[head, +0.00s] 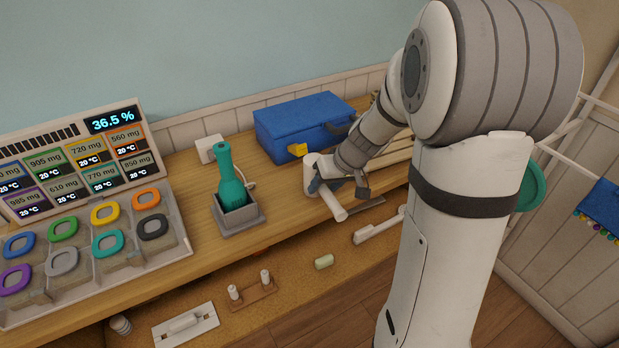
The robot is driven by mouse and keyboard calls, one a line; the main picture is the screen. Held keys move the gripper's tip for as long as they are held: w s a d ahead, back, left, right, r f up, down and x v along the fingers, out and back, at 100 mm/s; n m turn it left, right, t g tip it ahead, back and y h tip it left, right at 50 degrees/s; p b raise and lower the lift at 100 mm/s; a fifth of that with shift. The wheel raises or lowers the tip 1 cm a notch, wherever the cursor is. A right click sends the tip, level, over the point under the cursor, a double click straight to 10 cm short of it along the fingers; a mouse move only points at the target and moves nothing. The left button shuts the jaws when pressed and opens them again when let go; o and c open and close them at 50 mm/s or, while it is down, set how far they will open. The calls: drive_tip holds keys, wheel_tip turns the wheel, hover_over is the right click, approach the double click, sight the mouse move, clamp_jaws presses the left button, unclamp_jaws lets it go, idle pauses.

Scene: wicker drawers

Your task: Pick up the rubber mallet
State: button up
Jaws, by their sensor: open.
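A white, mallet-shaped thing that I take for the rubber mallet (334,207) lies at the front edge of the wooden worktop. Its thick cylindrical head (310,172) is at the back left, and its handle points toward the front right, near or over the edge. My gripper (340,188) is open right at it, with one dark finger near the head and the other to the right of the handle. The gripper body hides where head and handle meet. I cannot tell whether the fingers touch it.
A blue toolbox (293,119) with a yellow latch stands just behind. A teal long-necked object (228,172) stands in a grey square holder (239,217) to the left. A tray of coloured rings (182,243) and a display panel (86,153) are further left. A lower shelf (295,290) holds small items.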

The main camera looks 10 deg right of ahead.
drive_tip(key=x, duration=0.2)
drive_tip(key=shift+w+f, duration=0.1)
drive_tip(key=shift+f, duration=0.15)
drive_tip(key=shift+c, duration=0.5)
clamp_jaws()
